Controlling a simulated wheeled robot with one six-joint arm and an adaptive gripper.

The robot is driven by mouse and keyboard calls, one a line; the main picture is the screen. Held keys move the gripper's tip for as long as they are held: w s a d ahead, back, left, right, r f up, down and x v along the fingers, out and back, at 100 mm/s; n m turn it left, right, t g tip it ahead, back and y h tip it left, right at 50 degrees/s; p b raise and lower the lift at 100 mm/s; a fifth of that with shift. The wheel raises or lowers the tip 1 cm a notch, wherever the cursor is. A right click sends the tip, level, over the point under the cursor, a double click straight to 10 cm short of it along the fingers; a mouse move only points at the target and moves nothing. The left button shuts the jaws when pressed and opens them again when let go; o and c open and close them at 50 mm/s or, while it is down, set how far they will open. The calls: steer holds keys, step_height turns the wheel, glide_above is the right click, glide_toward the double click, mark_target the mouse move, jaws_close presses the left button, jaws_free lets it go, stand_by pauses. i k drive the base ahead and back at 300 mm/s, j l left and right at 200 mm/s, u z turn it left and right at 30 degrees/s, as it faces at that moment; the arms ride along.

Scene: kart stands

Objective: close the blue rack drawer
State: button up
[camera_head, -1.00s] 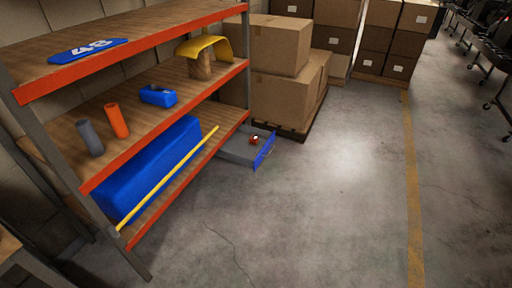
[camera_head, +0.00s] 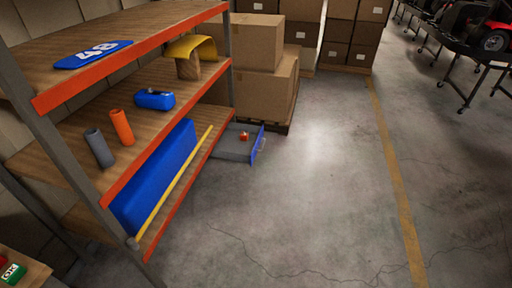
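The blue rack drawer (camera_head: 258,146) stands open at the far end of the rack's low level. Its blue front with a pale handle faces right, away from the rack (camera_head: 150,148). Its grey tray shows, with a small red and white object (camera_head: 244,136) inside. The drawer sits close to the floor, beyond the yellow bar. My gripper is not in view.
The rack's shelves hold a blue "48" plate (camera_head: 93,54), grey and orange cylinders, a blue item and a yellow curved piece. Stacked boxes (camera_head: 255,42) stand behind the drawer. The floor (camera_head: 300,205) right of the rack is clear. Kart stands are at the upper right.

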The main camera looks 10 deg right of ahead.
mark_target(229, 146)
steer(key=i, duration=2.05)
steer(key=i+z, duration=0.1)
steer(key=i, duration=1.9)
